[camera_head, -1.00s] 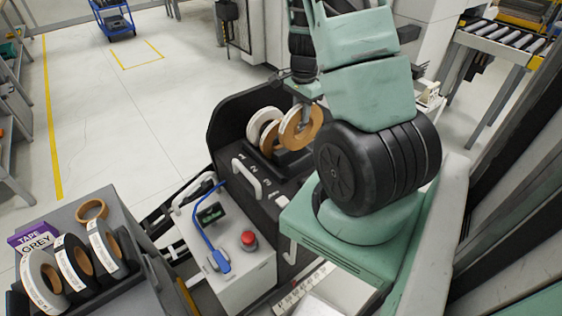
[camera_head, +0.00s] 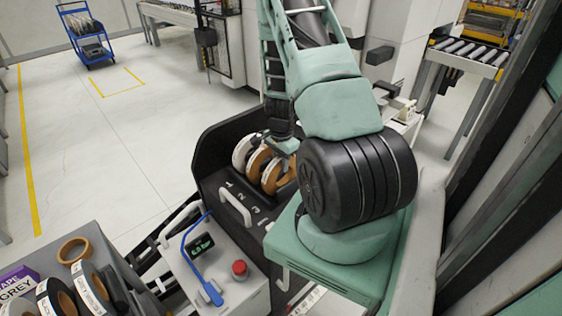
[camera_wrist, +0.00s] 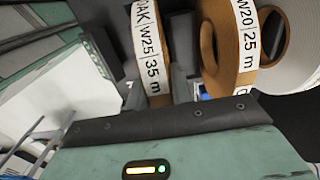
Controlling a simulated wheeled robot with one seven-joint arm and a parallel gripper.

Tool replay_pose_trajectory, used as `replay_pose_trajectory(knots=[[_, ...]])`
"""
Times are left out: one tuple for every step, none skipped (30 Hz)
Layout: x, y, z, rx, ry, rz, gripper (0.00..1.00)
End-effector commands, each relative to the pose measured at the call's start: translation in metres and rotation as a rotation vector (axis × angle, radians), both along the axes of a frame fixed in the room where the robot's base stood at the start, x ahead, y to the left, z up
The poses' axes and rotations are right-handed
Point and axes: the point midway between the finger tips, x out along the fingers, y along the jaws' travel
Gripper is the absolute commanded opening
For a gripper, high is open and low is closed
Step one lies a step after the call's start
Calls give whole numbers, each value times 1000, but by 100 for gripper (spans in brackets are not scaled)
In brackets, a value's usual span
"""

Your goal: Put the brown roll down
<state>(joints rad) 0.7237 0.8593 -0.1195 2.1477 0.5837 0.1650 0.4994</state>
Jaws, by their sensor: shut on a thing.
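My gripper (camera_head: 288,146) is at the black machine's roll holder, its fingers partly hidden by my arm. It is shut on a brown roll (camera_head: 277,177), the rightmost roll there. In the wrist view this brown roll (camera_wrist: 152,50) stands upright between the dark fingers, with a white label reading "OAK W25 35 m". A second brown roll (camera_head: 259,161) stands just left of it in the head view; its label reads "W20 25 m" in the wrist view (camera_wrist: 228,60). The held roll is low in the holder; I cannot tell whether it touches the bottom.
A white roll (camera_head: 242,152) stands at the holder's left. The black machine (camera_head: 210,150) has a raised back wall and numbered slots. A control box (camera_head: 222,272) with a red button is in front. A grey cart (camera_head: 95,238) with tape rolls stands lower left.

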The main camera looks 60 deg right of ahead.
Motion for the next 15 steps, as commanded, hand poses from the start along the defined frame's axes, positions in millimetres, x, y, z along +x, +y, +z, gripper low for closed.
replay_pose_trajectory(knots=[[0, 0, 0, -1, -1, 0, 0], [0, 0, 0, -1, -1, 0, 0], [0, 0, 0, -1, -1, 0, 0], [0, 0, 0, -1, -1, 0, 0], [0, 0, 0, -1, -1, 0, 0], [0, 0, -1, -1, -1, 0, 0], [0, 0, -2, -1, -1, 1, 0], [0, 0, -3, 0, -1, 1, 0], [0, 0, -4, 0, -1, 1, 0], [0, 0, -5, 0, -1, 1, 0], [0, 0, -6, -1, -1, 1, 0], [0, 0, -7, -1, -1, 1, 0], [0, 0, -7, 0, 0, 1, 25], [0, 0, -6, 0, 0, 1, 34], [0, 0, -6, 0, 0, 1, 44]])
